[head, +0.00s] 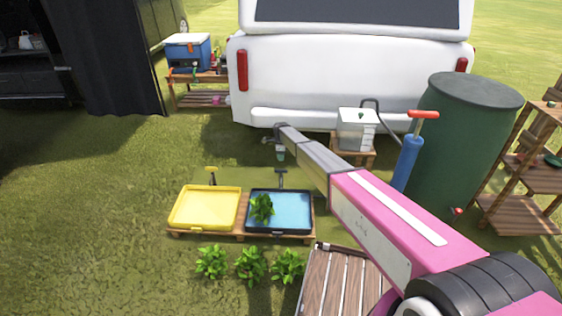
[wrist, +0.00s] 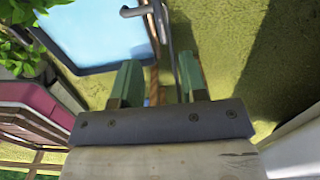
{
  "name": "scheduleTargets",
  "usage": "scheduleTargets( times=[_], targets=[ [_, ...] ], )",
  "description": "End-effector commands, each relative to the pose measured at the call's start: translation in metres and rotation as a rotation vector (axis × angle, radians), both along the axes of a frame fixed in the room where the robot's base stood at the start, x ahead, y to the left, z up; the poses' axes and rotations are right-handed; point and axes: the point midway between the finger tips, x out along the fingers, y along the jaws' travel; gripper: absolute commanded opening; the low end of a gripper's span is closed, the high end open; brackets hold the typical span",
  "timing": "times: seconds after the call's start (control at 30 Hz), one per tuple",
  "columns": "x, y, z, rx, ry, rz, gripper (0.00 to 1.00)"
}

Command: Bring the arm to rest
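My pink and grey arm stretches from the lower right toward the white vehicle. My gripper (head: 280,154) hangs at its far end, above and behind the blue tray. In the wrist view, the two green fingers of my gripper (wrist: 160,82) stand apart, with nothing seen held between them. A grey metal handle (wrist: 168,40) shows beyond the fingertips; I cannot tell how far below them it is. The blue tray (wrist: 98,30) lies to its left.
A yellow tray (head: 205,207) and the blue tray (head: 294,212), which has a leafy plant (head: 262,208) in it, sit on a low wooden stand. Several plants (head: 250,264) grow in front. A green barrel (head: 462,140) and blue pump (head: 407,160) stand right of my arm.

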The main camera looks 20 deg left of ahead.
Motion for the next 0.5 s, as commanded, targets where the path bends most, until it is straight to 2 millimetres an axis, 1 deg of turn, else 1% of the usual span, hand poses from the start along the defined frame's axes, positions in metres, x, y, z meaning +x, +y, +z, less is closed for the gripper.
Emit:
scheduleTargets(
  times=[0.27,0.33,0.37,0.43,0.47,0.5],
  targets=[
    [0.0,0.0,0.001,0.0,0.0,0.0,0.39],
    [-0.002,-0.006,0.003,0.0,0.0,0.007,0.39],
    [-0.004,-0.011,0.005,0.0,0.0,0.013,0.39],
    [-0.012,-0.033,0.011,0.0,0.0,0.043,0.39],
    [-0.016,-0.045,0.015,0.0,0.0,0.061,0.39],
    [-0.024,-0.065,0.02,0.0,0.0,0.093,0.39]
  ],
)
